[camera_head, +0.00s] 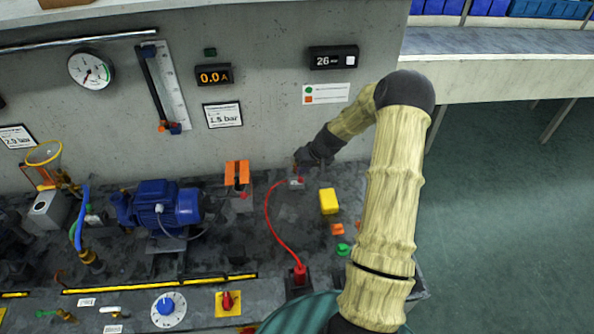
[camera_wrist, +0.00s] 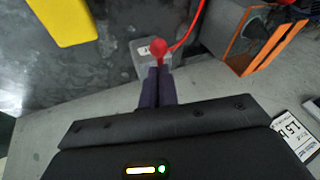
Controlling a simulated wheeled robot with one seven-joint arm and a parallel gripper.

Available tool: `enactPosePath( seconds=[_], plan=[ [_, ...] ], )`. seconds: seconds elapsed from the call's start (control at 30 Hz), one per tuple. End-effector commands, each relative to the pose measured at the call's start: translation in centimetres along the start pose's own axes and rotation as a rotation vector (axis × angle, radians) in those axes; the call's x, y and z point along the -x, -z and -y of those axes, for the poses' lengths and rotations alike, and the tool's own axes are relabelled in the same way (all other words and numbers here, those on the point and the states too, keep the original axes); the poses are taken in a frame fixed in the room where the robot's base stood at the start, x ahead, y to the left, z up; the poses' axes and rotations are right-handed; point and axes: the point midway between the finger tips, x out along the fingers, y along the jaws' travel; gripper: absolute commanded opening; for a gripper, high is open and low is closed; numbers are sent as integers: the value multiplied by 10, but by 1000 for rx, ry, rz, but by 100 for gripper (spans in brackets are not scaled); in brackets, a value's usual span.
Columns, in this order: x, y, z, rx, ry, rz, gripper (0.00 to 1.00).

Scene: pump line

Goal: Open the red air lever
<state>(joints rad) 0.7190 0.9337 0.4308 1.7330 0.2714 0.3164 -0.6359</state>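The red air lever (camera_wrist: 158,48) shows in the wrist view as a round red knob on a short stem, above a small light-grey block (camera_wrist: 150,60). The block also shows in the head view (camera_head: 296,184), where my gripper hides most of the lever. A red hose (camera_head: 271,222) runs from the block to a red fitting (camera_head: 300,275) nearer the front. My gripper's two dark fingers (camera_wrist: 157,72) are together, with their tips right at the stem below the knob. I cannot tell whether they touch the stem.
A yellow block (camera_head: 328,201) stands just right of the lever; it also shows in the wrist view (camera_wrist: 65,18). An orange bracket (camera_head: 237,173) stands to the left, with a blue pump motor (camera_head: 165,205) beyond it. The grey wall (camera_head: 270,130) rises close behind.

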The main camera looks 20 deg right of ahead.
Motion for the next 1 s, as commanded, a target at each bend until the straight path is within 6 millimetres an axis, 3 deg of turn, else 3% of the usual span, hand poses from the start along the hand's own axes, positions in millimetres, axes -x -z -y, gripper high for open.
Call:
enactPosePath(
  seconds=[0.57,1.0],
  plan=[
    [-6,-9,5,-10,3,14,0],
    [-4,0,-10,-12,-1,9,0]
  ],
)
